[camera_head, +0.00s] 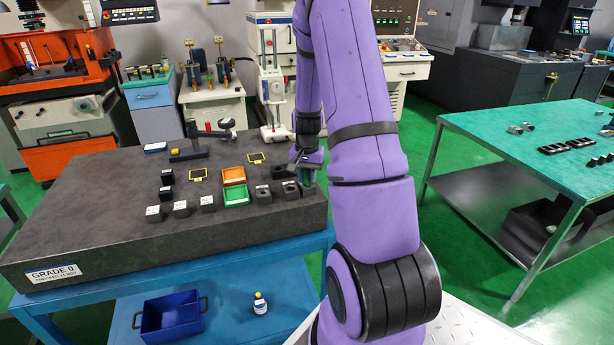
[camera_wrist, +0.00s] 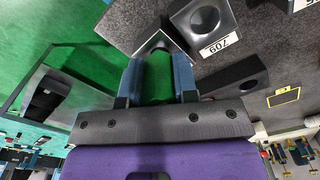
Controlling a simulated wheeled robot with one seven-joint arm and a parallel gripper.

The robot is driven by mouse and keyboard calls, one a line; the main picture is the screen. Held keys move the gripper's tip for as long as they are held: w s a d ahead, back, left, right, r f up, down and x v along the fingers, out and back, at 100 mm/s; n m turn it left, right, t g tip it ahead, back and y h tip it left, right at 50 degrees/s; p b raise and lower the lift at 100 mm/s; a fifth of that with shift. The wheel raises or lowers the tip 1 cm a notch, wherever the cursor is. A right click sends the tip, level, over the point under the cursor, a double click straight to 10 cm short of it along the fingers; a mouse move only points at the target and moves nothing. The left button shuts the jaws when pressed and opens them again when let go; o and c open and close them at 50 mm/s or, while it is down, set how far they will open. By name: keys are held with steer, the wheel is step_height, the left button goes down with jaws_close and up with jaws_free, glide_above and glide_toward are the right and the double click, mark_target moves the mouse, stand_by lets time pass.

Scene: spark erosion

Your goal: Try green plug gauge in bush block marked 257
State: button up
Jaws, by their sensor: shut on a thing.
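My gripper (camera_wrist: 157,80) is shut on the green plug gauge (camera_wrist: 158,75), which lies between its blue fingers. The gauge also shows as a small green piece in the head view (camera_head: 307,177), at the right end of the granite plate. In the wrist view the gauge's far end meets a grey bush block (camera_wrist: 126,22); I cannot tell whether it is in the bore. No label reading 257 is legible.
The granite plate (camera_head: 100,240) also bears several dark blocks (camera_head: 180,208), an orange tray (camera_head: 234,174), a green tray (camera_head: 236,194) and yellow-framed plates (camera_head: 256,157). Another dark block with a bore (camera_wrist: 236,78) lies right of my gripper. A blue bin (camera_head: 170,316) is below.

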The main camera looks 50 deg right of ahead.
stand_by(0.4)
steer(key=shift+r, duration=2.45)
